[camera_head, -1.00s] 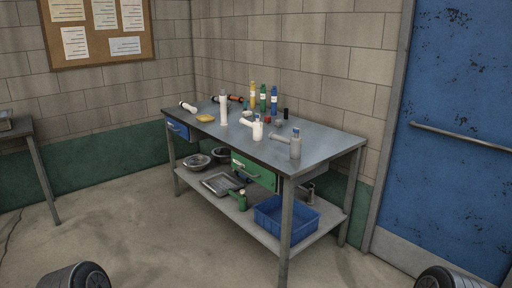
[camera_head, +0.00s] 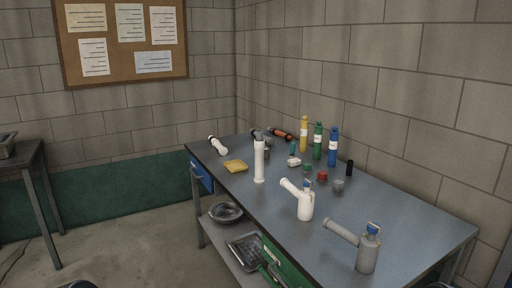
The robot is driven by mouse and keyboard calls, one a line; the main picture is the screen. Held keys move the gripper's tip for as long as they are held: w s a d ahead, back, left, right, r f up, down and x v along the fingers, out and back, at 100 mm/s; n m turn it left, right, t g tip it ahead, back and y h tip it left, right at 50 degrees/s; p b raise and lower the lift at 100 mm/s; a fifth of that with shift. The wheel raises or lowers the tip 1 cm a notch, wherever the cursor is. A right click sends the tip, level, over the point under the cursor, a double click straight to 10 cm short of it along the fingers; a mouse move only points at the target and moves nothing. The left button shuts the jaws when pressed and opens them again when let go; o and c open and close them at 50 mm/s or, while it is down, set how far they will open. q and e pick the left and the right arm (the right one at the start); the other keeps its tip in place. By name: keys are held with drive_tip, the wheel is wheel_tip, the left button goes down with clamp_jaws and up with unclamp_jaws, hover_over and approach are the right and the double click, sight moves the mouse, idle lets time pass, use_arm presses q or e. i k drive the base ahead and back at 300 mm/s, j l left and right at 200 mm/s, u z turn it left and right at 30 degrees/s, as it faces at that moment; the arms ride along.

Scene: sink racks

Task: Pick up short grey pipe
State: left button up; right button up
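A grey pipe (camera_head: 367,254) stands upright at the near right part of the table, with a side branch slanting up to the left and a blue and yellow piece at its top. A smaller grey piece (camera_head: 267,152) shows behind the tall white pipe. I cannot tell for certain which of them is the short grey pipe. Neither of my grippers is in view. Only small dark parts of my arms show at the bottom edge.
The metal table (camera_head: 405,213) also bears a tall white pipe (camera_head: 259,162), a branched white pipe (camera_head: 305,206), a yellow sponge (camera_head: 235,166), yellow, green and blue bottles (camera_head: 333,149) and small caps. The lower shelf holds a tray (camera_head: 243,251). A wall stands behind the table.

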sight(259, 133)
drive_tip(key=i+j+z, duration=0.15)
drive_tip(key=z, duration=0.75)
drive_tip(key=i+j+z, duration=0.2)
drive_tip(key=j, duration=0.15)
drive_tip(key=i+j+z, duration=0.2)
drive_tip(key=j, duration=0.15)
drive_tip(key=j+z, duration=0.15)
drive_tip(key=j, duration=0.25)
drive_tip(key=i+j+z, duration=0.2)
drive_tip(key=j, duration=0.2)
drive_tip(key=j+z, duration=0.2)
drive_tip(key=j, duration=0.2)
drive_tip(key=i+j, duration=0.1)
drive_tip(key=j, duration=0.65)
drive_tip(key=i+j+z, duration=0.1)
drive_tip(key=j, duration=0.65)
drive_tip(key=i+j, duration=0.1)
drive_tip(key=j, duration=1.45)
drive_tip(key=i+z, duration=0.05)
drive_tip(key=i, duration=0.05)
